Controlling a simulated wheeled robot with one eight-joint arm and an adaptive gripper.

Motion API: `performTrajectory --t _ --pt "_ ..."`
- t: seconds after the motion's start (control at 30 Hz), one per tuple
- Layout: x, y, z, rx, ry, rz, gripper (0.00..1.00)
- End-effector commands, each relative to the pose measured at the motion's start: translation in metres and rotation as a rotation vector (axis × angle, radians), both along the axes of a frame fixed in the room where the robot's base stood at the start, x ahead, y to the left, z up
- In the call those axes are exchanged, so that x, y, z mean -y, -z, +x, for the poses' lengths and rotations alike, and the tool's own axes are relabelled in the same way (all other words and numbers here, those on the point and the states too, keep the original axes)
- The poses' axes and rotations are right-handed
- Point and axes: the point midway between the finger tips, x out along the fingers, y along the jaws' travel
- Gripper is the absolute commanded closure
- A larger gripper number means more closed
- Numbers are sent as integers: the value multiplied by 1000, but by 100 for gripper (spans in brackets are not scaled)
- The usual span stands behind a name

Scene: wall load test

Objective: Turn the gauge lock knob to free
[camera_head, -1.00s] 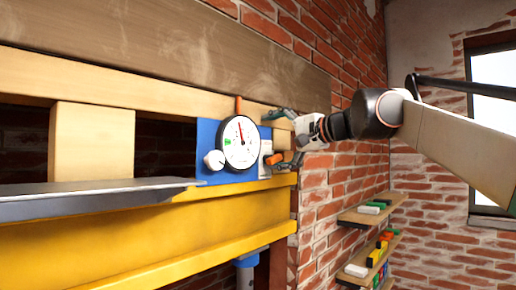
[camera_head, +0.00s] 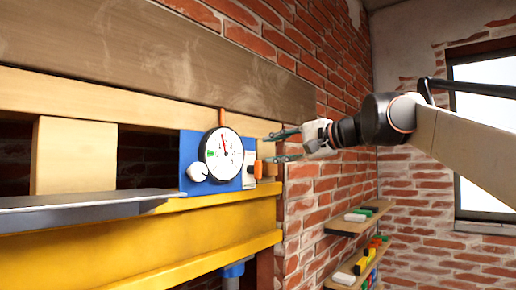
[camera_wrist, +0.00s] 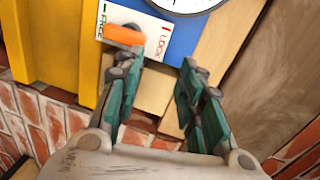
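The gauge lock knob is an orange bar handle (camera_wrist: 124,35) on a white plate (camera_wrist: 150,28) marked FREE at left and LOCK at right in the wrist view. Its bar lies below the FREE lettering; I cannot tell its setting for sure. In the head view the knob (camera_head: 258,168) shows at the right of the round white dial gauge (camera_head: 223,154). My gripper (camera_head: 269,148) is open and empty, just right of the knob. In the wrist view my gripper's (camera_wrist: 160,64) green-padded fingers are spread, with the left fingertip near the knob and apart from it or barely touching; unclear.
The gauge sits on a blue panel (camera_head: 188,150) with a white round knob (camera_head: 197,172) at its lower left. A yellow beam (camera_head: 200,235) runs below, a wooden beam above. Shelves (camera_head: 345,225) with coloured blocks hang on the brick wall at right.

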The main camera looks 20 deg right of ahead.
Motion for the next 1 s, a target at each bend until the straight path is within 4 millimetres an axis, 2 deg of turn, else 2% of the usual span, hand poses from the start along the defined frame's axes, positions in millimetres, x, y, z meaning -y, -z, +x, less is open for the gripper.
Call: performTrajectory --t 1.0 --pt "36 1 -55 0 -1 -1 65"
